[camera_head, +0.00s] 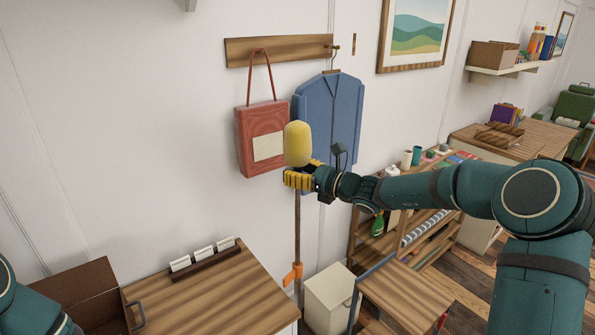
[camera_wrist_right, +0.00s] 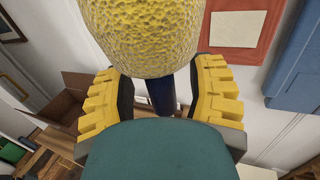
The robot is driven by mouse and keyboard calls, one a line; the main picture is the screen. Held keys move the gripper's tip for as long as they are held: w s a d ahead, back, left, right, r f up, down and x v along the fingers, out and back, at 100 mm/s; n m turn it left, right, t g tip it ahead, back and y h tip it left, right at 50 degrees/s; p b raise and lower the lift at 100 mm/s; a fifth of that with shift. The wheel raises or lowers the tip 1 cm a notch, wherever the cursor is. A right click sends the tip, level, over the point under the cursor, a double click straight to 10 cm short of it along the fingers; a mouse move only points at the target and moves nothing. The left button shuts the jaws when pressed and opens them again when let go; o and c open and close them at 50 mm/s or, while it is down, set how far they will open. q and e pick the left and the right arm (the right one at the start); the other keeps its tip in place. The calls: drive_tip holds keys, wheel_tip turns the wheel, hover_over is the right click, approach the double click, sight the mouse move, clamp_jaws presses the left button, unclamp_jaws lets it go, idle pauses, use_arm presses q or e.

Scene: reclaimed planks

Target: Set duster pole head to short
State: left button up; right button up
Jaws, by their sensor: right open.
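The duster has a yellow fuzzy head (camera_head: 297,145) on an upright thin brown pole (camera_head: 297,230), with an orange piece (camera_head: 292,275) low on it. My right gripper (camera_head: 299,178) is just below the head, its yellow-padded fingers around the pole's top. In the wrist view the head (camera_wrist_right: 155,35) fills the top, and a dark stretch of pole (camera_wrist_right: 162,92) stands between the two spread fingers. The jaws are open; contact with the pole cannot be told. The pole's lower end is hidden. Only part of my left arm shows at the left edge.
A red bag (camera_head: 259,135) and a blue garment (camera_head: 335,105) hang from a wooden rail (camera_head: 240,53) close behind the head. A wooden cabinet top (camera_head: 205,300) stands lower left, a white bin (camera_head: 327,300) beside the pole, and a shelf unit (camera_head: 425,240) at right.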

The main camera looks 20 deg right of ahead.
clamp_jaws()
idle(0.3)
